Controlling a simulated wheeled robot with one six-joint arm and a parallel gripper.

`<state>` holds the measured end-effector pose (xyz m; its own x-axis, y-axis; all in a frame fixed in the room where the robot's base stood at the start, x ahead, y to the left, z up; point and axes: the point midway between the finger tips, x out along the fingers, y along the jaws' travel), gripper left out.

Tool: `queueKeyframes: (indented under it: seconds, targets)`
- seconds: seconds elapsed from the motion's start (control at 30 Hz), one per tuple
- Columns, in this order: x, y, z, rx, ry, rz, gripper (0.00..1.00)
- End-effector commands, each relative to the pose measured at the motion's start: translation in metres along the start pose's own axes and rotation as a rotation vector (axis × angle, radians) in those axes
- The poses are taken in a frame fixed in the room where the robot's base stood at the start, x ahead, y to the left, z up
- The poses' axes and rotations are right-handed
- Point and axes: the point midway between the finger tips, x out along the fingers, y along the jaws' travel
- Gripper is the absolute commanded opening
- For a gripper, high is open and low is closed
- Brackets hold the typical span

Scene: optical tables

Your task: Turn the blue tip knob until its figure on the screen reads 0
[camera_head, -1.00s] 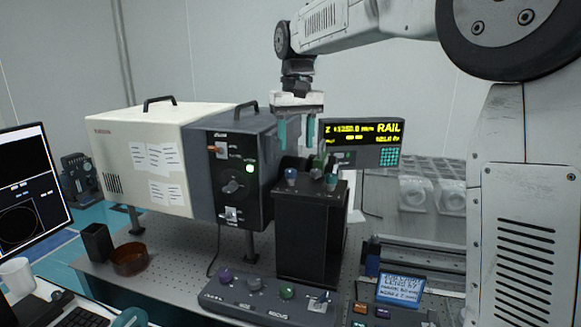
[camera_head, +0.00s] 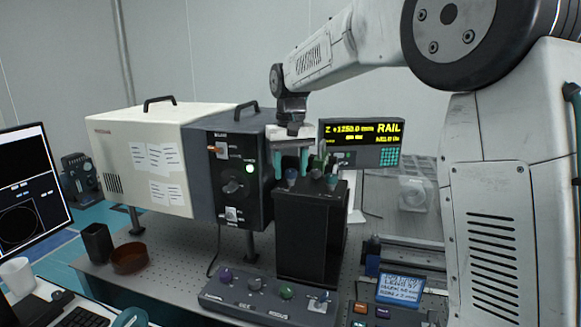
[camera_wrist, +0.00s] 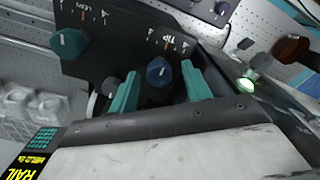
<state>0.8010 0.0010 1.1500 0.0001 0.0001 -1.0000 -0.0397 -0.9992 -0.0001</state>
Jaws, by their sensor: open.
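The blue tip knob (camera_head: 291,174) sits on top of the black post-like box (camera_head: 308,235) in the head view. In the wrist view the blue knob (camera_wrist: 159,70) has a pale pointer line and lies below the "TIP" scale. My gripper (camera_head: 291,163) is above the knob, pointing down. In the wrist view its teal fingers (camera_wrist: 158,78) are apart, one on each side of the blue knob, with gaps showing; contact cannot be told. The monitor (camera_head: 30,180) at the left shows a circle; no tip figure is legible there.
A green "LEAN" knob (camera_wrist: 69,43) and a dark knob (camera_wrist: 112,87) stand close to the fingers. The yellow-lettered rail display (camera_head: 362,142) is behind. A control box (camera_head: 268,299) with coloured knobs and a small blue screen (camera_head: 400,289) are in front.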

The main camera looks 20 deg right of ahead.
Motion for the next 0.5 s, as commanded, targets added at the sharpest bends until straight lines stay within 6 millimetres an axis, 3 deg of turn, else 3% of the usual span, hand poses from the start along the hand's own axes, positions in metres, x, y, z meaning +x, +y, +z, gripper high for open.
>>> queueKeyframes:
  seconds: [0.1, 0.27, 0.5]
  targets:
    - [-0.0001, 0.0, 0.0, 0.0, 0.0, 0.0, 0.46]
    - [-0.0002, 0.0, 0.0, 0.0, 0.0, 0.0, 0.04]
    - [-0.0003, -0.0002, 0.0, -0.01, 0.0, 0.0, 0.04]
